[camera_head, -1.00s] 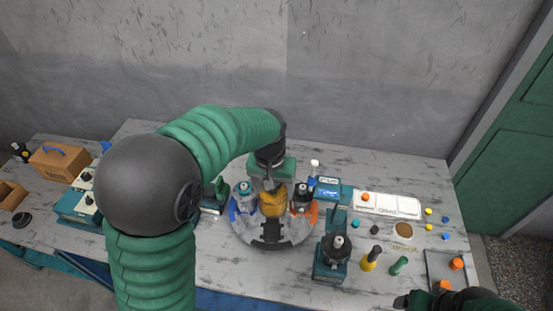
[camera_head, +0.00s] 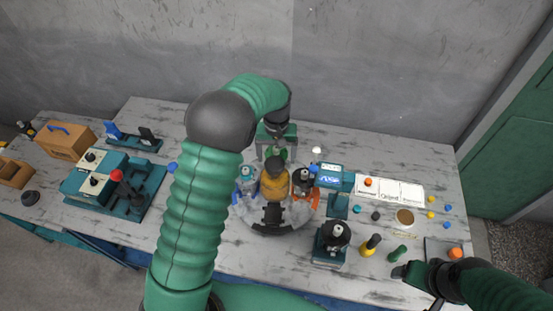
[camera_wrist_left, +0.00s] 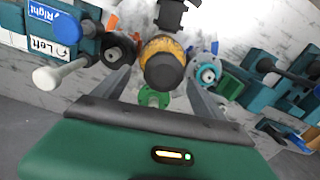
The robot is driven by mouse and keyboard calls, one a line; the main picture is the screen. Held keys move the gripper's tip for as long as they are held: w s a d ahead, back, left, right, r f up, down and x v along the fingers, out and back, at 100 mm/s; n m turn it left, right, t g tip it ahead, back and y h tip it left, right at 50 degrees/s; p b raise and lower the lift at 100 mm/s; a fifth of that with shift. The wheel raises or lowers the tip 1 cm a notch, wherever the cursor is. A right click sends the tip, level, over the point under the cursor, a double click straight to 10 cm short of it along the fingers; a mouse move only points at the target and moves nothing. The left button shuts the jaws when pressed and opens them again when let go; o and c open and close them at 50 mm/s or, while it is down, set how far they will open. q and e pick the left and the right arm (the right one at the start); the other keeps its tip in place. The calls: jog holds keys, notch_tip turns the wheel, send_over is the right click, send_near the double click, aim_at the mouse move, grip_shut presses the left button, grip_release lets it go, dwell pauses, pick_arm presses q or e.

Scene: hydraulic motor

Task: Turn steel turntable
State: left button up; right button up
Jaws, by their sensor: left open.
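The round grey steel turntable (camera_head: 294,217) lies on the table in the middle of the head view. A yellow-brown motor part with a dark top (camera_head: 274,180) stands at its centre, with a blue-marked fixture (camera_head: 245,181) on its left and an orange-marked one (camera_head: 305,185) on its right. My left gripper (camera_head: 276,155) is open at the turntable's far side, behind the yellow part. In the left wrist view a green flanged part (camera_wrist_left: 152,97) lies between its spread fingers; contact cannot be told. My right gripper (camera_head: 428,278) is at the lower right, away from the turntable; its fingers are unclear.
A teal fixture with a black top (camera_head: 332,245) stands close at the turntable's front right. A white labelled tray (camera_head: 390,190) and several small coloured parts lie to the right. Teal control boxes (camera_head: 95,175) and an orange toolbox (camera_head: 65,141) are at the left.

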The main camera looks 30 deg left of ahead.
aim_at(275, 162)
pick_arm(q)
jog(key=shift+s+a+f, duration=0.15)
jog(key=shift+a+f, duration=0.05)
jog(key=shift+f, duration=0.6)
jog(key=shift+s+a+f, duration=0.1)
jog(key=shift+a+f, duration=0.05)
jog(key=shift+f, duration=0.65)
jog(key=shift+d, duration=0.1)
jog(key=shift+w+d, duration=0.1)
jog(key=shift+d, duration=0.05)
jog(key=c, duration=0.5)
grip_shut()
